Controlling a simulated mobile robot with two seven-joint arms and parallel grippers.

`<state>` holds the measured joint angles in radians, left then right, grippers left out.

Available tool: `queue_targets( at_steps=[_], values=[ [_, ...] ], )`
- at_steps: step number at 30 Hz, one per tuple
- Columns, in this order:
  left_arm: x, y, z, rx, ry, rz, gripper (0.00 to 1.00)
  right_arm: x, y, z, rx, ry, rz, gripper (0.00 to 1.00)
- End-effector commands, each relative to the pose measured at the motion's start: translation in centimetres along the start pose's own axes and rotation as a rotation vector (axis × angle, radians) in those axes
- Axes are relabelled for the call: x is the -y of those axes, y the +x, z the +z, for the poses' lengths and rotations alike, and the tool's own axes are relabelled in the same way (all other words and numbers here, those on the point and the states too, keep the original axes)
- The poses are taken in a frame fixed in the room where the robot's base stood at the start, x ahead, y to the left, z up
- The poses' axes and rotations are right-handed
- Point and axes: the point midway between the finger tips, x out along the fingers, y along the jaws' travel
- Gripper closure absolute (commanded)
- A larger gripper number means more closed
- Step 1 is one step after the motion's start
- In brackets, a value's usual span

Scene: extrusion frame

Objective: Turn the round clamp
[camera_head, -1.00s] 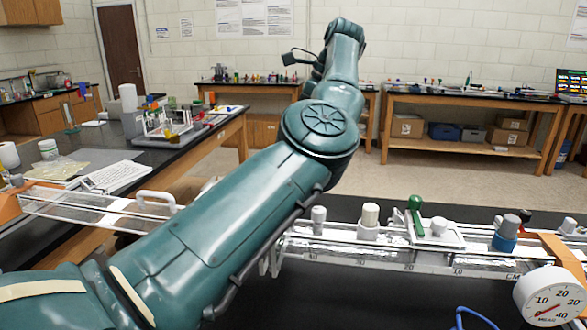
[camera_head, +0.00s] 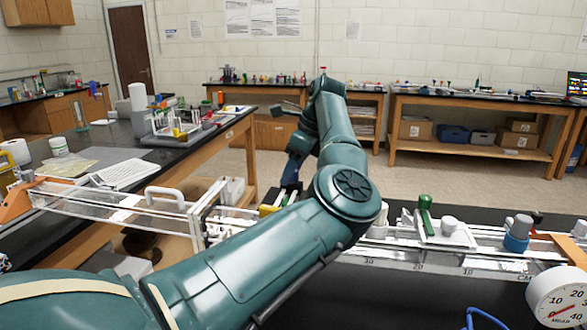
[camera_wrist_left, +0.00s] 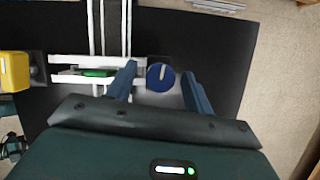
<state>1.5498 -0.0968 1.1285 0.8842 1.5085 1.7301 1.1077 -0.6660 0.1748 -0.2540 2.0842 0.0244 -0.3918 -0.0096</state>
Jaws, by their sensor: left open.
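A round dark-blue knob with a pale slot, which looks like the round clamp (camera_wrist_left: 161,78), shows in the left wrist view beside white rails. My left gripper (camera_wrist_left: 159,70) is open, with one blue finger on each side of the knob in that view. I cannot tell how far the fingertips are above it or whether they touch it. In the head view my left gripper (camera_head: 291,178) points down beyond my arm, over the left end of the rail frame (camera_head: 205,215). My arm hides the knob there. My right gripper is not in view.
A yellow block (camera_wrist_left: 14,71) and a green part (camera_wrist_left: 98,73) lie left of the knob in the wrist view.

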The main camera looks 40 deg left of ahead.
Motion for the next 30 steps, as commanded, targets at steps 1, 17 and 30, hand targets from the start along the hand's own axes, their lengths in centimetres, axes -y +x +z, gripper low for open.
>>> queue_targets(
  at_steps=[1, 17, 30],
  values=[
    [0.0, -0.01, -0.02, 0.0, 0.0, 0.0, 0.48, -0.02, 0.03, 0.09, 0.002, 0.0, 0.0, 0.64],
    [-0.01, -0.03, 0.0, 0.0, 0.0, 0.001, 0.91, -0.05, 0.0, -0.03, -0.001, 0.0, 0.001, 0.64],
    [-0.07, 0.18, -0.14, -0.001, 0.086, -0.035, 0.93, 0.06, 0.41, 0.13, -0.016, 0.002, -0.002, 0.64]
  ],
)
